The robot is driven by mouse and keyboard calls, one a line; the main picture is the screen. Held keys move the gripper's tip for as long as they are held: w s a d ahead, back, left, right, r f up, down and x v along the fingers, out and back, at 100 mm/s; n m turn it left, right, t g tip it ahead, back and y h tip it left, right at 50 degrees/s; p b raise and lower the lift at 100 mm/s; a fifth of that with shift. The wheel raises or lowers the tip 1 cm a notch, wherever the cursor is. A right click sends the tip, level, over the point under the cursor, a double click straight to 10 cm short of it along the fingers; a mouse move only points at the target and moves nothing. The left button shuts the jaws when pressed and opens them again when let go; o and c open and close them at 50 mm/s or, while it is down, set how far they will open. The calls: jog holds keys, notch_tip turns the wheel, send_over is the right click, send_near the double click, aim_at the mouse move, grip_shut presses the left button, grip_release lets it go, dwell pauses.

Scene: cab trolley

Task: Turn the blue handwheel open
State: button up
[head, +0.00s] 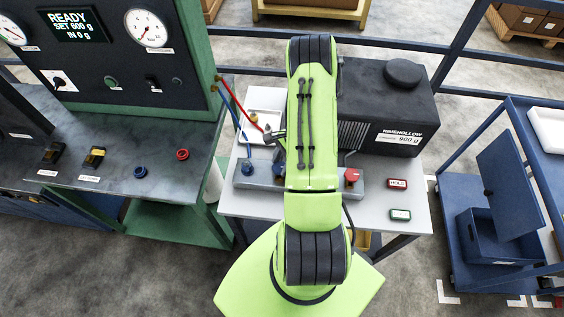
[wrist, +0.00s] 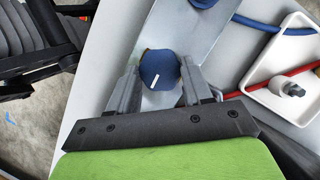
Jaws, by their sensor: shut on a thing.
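The blue handwheel (wrist: 159,69) is a round knob with a white mark on its top, on a grey metal bar (wrist: 178,40). In the wrist view my gripper (wrist: 158,82) has one finger on each side of it, shut on it. In the head view my green arm reaches over the bench and hides the gripper. A bit of blue (head: 278,170) shows at the arm's left edge there.
Another blue fitting (head: 247,168) stands on the bar's left end, by a blue hose. A red knob (head: 352,176) is at its right. A white tray (wrist: 252,92) holds a grey fitting. A black Rimehollow unit (head: 392,105) stands behind.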

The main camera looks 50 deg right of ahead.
jog(key=n+b, duration=0.1)
jog(key=n+g+b, duration=0.1)
jog(key=n, duration=0.2)
jog(key=shift+w+f+n+g+b, duration=0.1)
jog(key=shift+w+n+g+b, duration=0.2)
jog(key=shift+b, duration=0.1)
jog(key=n+b, duration=0.1)
jog(key=n, duration=0.1)
jog(key=n+g+b, duration=0.1)
jog(key=n, duration=0.1)
jog(key=shift+w+g, duration=0.15)
jog(key=shift+g, duration=0.15)
jog(key=n+b, duration=0.1)
jog(key=n, duration=0.1)
jog(key=n+g+h, duration=0.1)
jog(key=n, duration=0.1)
jog(key=shift+w+a+n+h+b, duration=0.1)
jog(key=shift+a+n+h+b, duration=0.1)
jog(key=shift+n+h+b, duration=0.15)
jog(key=shift+a+n+g+h+b, duration=0.1)
jog(key=shift+n+g+h+b, duration=0.45)
jog(key=shift+n, duration=1.5)
jog(key=o, duration=1)
jog(key=shift+o, duration=0.2)
